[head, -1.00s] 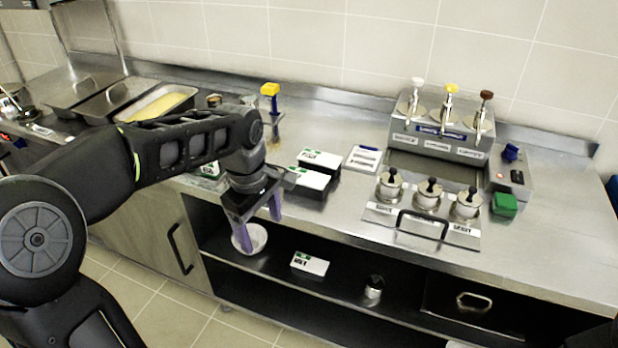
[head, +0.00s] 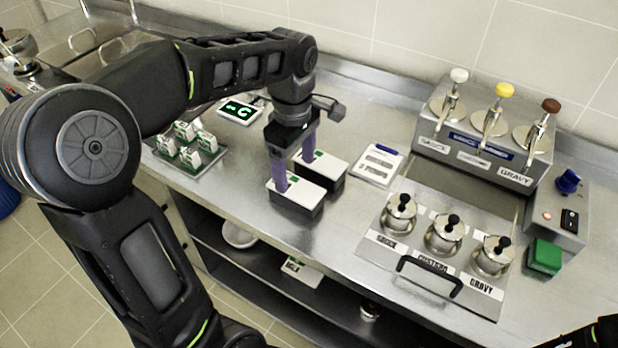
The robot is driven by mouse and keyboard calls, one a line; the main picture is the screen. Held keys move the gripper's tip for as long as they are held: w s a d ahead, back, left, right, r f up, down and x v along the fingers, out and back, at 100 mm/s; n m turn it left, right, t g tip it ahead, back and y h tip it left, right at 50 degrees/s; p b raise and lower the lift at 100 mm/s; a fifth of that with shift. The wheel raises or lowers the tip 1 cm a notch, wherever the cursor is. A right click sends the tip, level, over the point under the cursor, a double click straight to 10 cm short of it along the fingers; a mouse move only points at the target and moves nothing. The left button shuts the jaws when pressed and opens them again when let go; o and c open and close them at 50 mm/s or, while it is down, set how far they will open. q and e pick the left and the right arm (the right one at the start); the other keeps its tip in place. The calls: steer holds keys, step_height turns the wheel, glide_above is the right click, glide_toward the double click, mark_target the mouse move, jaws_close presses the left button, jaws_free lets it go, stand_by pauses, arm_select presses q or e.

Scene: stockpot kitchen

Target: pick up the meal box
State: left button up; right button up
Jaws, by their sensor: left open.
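Two black meal boxes with white lids and green labels stand side by side on the steel counter, a front one (head: 300,195) and a back one (head: 326,168). My left gripper (head: 295,174) points down over them with its purple fingers apart and nothing visibly held. One fingertip shows at the left end of the front box, the other by the back box's label. I cannot tell whether either finger touches a box. The gripper hides part of both lids. Another white-lidded box (head: 301,271) lies on the shelf below, partly hidden by the counter edge. My right gripper is not in view.
A white card (head: 376,165) lies right of the boxes. Lidded sauce pots (head: 444,235) and a pump dispenser (head: 485,140) stand further right, with a green block (head: 544,257). Small white-green cartons (head: 188,143) stand on the left. A bowl (head: 239,236) is on the shelf.

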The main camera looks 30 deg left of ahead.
mark_target(296, 187)
arm_select(q)
steer(key=shift+s, duration=0.2)
steer(key=shift+w+f, duration=0.1)
steer(key=shift+f, duration=1.2)
steer(key=shift+f, duration=0.1)
step_height(296, 187, down, 5)
steer(key=shift+w+p, duration=0.1)
steer(key=shift+p, duration=0.25)
steer(key=shift+c, duration=0.6)
jaws_close()
